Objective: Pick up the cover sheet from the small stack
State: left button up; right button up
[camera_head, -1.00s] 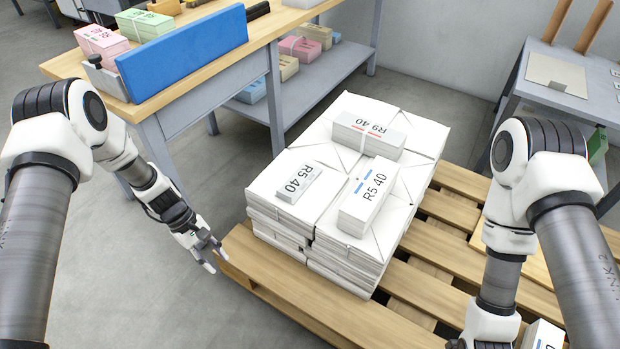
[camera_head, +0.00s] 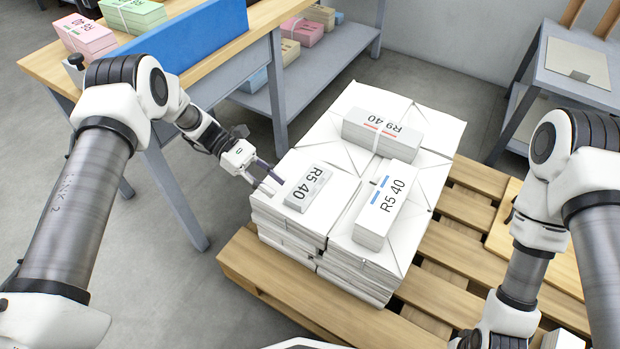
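The smallest stack (camera_head: 308,187) is a thin white bundle marked R5 40, lying on the left part of the large white paper pile (camera_head: 290,225). Its printed top sheet faces up; I cannot tell whether that sheet is separate from the bundle. My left gripper (camera_head: 271,183) is at the pile's left edge, just left of this bundle, with its two fingers apart and nothing between them. The fingertips seem close to the bundle but not gripping it. My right arm reaches down at the lower right, and its fingers are outside the picture.
A thicker R5 40 bundle (camera_head: 384,205) with a blue mark and an R9 40 bundle (camera_head: 382,131) with a red mark lie on the pile. The pile stands on a wooden pallet (camera_head: 330,311). A workbench (camera_head: 268,18) stands behind my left arm; a grey table (camera_head: 568,85) is at upper right.

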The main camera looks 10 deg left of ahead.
aim_at(290, 201)
pick_arm(q)
jog(key=b+x, duration=0.1)
jog(key=x, duration=0.3)
jog(key=b+x, duration=0.1)
jog(key=x, duration=0.1)
jog(key=shift+s+d+f+b, duration=0.15)
jog(key=shift+s+f+b, duration=0.1)
jog(key=shift+s+b, duration=0.15)
jog(key=shift+d, duration=0.15)
grip_shut()
